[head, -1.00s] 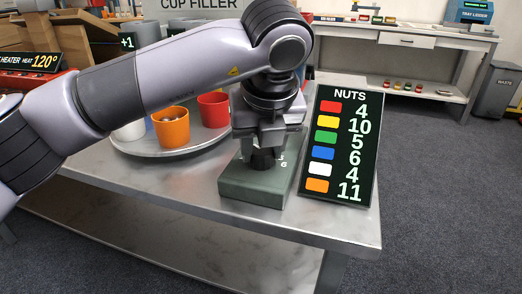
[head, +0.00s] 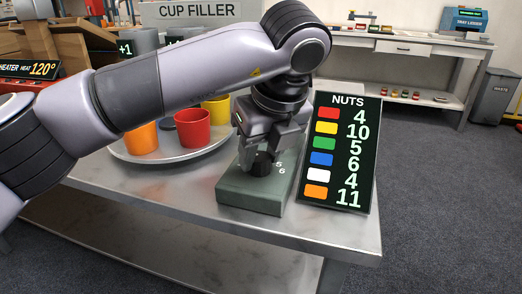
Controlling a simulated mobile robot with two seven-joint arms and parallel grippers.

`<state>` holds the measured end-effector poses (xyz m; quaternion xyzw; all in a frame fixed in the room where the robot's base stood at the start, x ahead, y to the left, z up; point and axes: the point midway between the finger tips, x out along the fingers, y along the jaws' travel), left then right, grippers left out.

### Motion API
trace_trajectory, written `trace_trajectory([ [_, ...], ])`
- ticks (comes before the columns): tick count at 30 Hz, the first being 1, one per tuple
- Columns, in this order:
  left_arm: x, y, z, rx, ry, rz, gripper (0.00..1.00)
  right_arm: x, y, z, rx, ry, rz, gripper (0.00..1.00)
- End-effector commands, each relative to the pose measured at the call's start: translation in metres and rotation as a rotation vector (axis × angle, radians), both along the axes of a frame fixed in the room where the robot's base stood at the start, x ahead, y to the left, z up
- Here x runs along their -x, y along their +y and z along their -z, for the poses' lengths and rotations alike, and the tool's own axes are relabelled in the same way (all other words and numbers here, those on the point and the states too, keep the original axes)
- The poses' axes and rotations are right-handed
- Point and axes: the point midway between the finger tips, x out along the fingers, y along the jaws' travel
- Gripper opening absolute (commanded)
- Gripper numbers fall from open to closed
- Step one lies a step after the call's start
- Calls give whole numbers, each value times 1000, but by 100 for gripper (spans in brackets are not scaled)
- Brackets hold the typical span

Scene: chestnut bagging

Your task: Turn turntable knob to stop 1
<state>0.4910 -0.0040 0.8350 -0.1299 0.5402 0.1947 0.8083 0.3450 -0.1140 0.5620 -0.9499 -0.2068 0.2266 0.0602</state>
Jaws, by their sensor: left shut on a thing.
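The black turntable knob (head: 263,166) stands on a grey-green box (head: 247,198) near the front of the steel table. My left gripper (head: 264,157) points down from above with its fingers around the knob, shut on it. The digits 5 and 6 show on the box top to the right of the knob; its other markings are hidden by the gripper. The round turntable (head: 178,154) lies behind and left of the box. It carries an orange cup (head: 141,137), a red cup (head: 192,129) and a yellow cup (head: 217,110); my arm covers part of it. My right gripper is out of view.
A black NUTS board (head: 340,150) with coloured swatches and numbers stands close to the right of the box. The table's bare front (head: 290,238) is clear. The cup filler sign (head: 200,13) is at the back. A side bench (head: 405,44) and waste bin (head: 492,90) stand farther right.

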Motion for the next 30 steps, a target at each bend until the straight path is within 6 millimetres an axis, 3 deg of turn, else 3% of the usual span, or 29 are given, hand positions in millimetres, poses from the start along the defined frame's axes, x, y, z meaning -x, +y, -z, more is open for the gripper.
trace_trajectory([
  [2, 0, 0, -1, 2, -1, 1, 11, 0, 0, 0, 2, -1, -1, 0],
  [3, 0, 0, -1, 2, -1, 1, 51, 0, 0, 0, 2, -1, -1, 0],
  [5, 0, 0, -1, 2, -1, 1, 67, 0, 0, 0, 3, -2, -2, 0],
  [15, 1, -1, -4, 1, -2, 2, 67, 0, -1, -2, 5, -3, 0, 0],
  [23, 14, -8, -43, 2, -4, 2, 67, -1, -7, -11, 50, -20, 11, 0],
  [30, 23, -12, -65, 0, -1, 0, 67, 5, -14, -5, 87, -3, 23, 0],
])
